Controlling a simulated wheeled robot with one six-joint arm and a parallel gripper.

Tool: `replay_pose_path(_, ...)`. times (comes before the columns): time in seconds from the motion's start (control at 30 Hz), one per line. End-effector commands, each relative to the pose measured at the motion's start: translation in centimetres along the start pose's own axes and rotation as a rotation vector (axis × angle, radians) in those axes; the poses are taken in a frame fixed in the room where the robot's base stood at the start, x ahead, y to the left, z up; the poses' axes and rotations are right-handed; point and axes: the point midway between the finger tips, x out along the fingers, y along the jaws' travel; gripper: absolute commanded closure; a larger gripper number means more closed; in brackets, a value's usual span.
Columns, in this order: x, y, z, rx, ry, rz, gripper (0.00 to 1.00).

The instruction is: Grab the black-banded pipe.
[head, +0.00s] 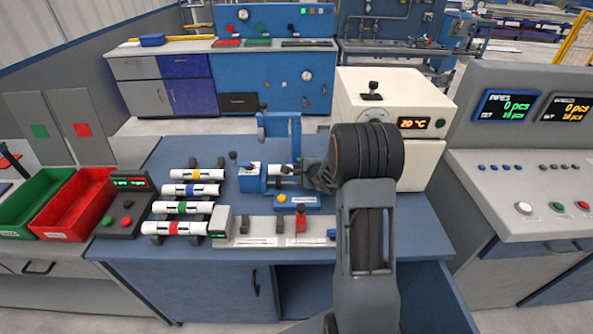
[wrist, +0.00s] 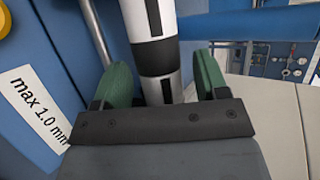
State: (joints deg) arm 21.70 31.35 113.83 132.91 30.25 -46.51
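The black-banded pipe (wrist: 155,60) is white with a wide black band and dark rectangular marks. It runs up the middle of the wrist view, between the two green fingers of my gripper (wrist: 162,66). The fingers are apart, with a clear gap on the pipe's right side and a very narrow one on its left, so my gripper is open around it. In the head view a short white stretch of this pipe (head: 278,170) shows in a blue fixture (head: 249,178). My dark gripper (head: 312,177) is at the fixture's right side, and its fingers are hard to make out there.
Several white pipes with yellow (head: 197,174), blue (head: 191,190), green (head: 183,208) and red (head: 175,228) bands lie on a rack to the left. A red bin (head: 75,200) and green bin (head: 35,200) stand farther left. A cream machine (head: 415,105) stands behind my arm.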

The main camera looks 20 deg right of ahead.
Motion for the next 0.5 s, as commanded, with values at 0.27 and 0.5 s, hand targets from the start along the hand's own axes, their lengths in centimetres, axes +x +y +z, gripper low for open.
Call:
replay_pose_path(0.27,-0.02,0.00,0.00,0.000,0.000,0.000,0.60)
replay_pose_path(0.5,-0.03,0.01,0.01,0.000,0.000,0.000,0.83)
